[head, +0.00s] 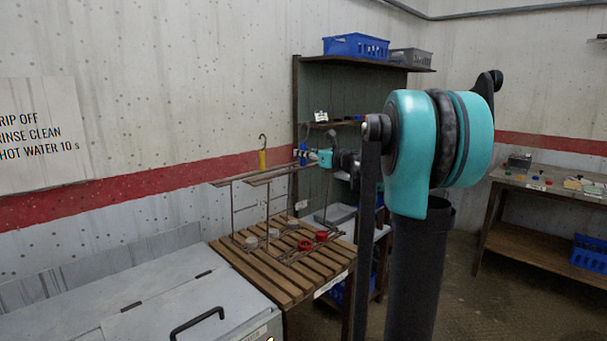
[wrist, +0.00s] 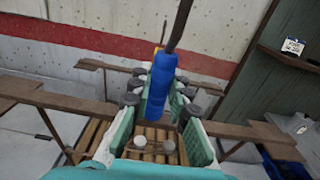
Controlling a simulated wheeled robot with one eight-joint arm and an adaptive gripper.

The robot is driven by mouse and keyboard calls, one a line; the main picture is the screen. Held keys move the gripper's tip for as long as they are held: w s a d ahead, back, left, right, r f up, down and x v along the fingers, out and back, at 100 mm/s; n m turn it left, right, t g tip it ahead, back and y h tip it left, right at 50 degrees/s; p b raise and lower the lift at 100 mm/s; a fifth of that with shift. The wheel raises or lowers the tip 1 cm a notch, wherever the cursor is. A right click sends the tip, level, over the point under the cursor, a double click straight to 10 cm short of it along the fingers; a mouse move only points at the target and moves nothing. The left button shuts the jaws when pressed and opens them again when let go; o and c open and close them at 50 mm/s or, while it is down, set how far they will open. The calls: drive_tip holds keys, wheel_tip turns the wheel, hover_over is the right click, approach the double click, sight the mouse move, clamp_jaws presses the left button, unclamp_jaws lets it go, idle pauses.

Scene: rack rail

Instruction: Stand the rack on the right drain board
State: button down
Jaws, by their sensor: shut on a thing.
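The rack (head: 233,205) is a thin brown metal frame with flat top rails, upright over the slatted wooden drain board (head: 262,281). Its lower bars are close to the slats; I cannot tell whether they touch. Its rails also cross the wrist view (wrist: 60,101). My gripper (head: 305,156) is shut on the rack's blue grip (wrist: 161,82), with teal fingers on both sides of it. A yellow grip (head: 262,160) with a hook stands to the left, beyond the blue grip in the wrist view. Red pieces (head: 321,236) and pale pieces (head: 250,243) sit low within the frame.
A grey lidded metal unit (head: 150,300) with a black handle adjoins the board on the left. A dark shelf unit (head: 327,85) with a blue crate (head: 356,45) stands behind. The spotted wall (head: 150,120) is close behind the rack. A bench (head: 550,185) is at far right.

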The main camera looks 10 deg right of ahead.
drive_tip(key=shift+f, duration=3.45)
drive_tip(key=c, duration=1.4)
unclamp_jaws()
drive_tip(key=shift+c, duration=0.2)
